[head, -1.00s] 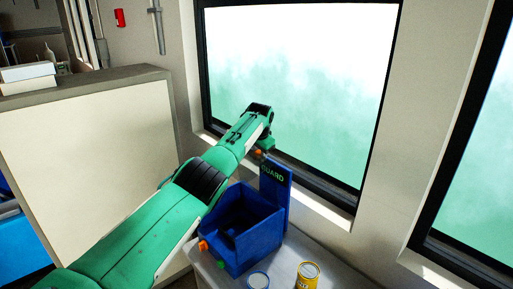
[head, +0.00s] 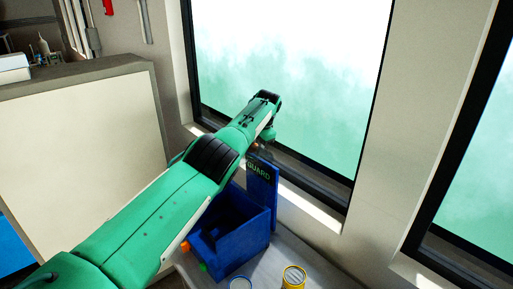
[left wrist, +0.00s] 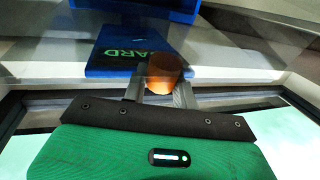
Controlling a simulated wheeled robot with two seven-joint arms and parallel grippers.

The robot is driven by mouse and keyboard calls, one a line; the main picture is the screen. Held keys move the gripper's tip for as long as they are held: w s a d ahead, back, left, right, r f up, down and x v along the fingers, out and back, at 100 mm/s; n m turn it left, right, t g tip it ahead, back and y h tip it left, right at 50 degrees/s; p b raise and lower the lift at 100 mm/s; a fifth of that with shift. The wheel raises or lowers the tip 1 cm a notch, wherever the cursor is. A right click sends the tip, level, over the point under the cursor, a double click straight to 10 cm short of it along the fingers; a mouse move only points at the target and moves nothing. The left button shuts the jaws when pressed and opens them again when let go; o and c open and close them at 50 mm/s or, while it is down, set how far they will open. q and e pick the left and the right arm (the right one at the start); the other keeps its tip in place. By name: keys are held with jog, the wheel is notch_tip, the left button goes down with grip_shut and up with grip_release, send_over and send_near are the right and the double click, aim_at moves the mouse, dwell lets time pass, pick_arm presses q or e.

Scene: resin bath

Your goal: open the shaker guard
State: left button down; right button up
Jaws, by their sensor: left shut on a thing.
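The shaker is a dark blue open-topped box (head: 247,248) on a pale bench. Its guard (head: 262,186), a blue panel lettered GUARD, stands upright at the back right of the box, so the box is uncovered. In the left wrist view the guard (left wrist: 108,58) is at the top centre-left. My left gripper (head: 260,144) is at the guard's top edge, its fingers partly hidden. In the left wrist view my gripper (left wrist: 160,88) is shut on an orange knob (left wrist: 163,70) beside the guard. My right gripper is not in view.
An orange knob (head: 184,246) and a green button (head: 203,267) are on the box's front. A pale-lidded can (head: 240,284) and a yellow can (head: 292,278) stand in front on the bench (head: 320,270). A window (head: 280,75) is close behind the guard; a cream partition (head: 80,150) is at left.

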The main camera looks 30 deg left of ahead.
pick_arm(q)
jog(key=c, duration=1.1)
grip_release()
jog(key=shift+c, duration=0.2)
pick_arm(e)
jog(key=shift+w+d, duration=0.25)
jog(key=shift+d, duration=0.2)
pick_arm(q)
jog(key=shift+d+r, duration=0.15)
jog(key=shift+r, duration=0.4)
jog(key=shift+b+v, duration=1.9)
jog(key=shift+v, duration=4.35)
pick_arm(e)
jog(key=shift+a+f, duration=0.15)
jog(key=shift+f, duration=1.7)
pick_arm(q)
jog(key=shift+s+f, duration=0.1)
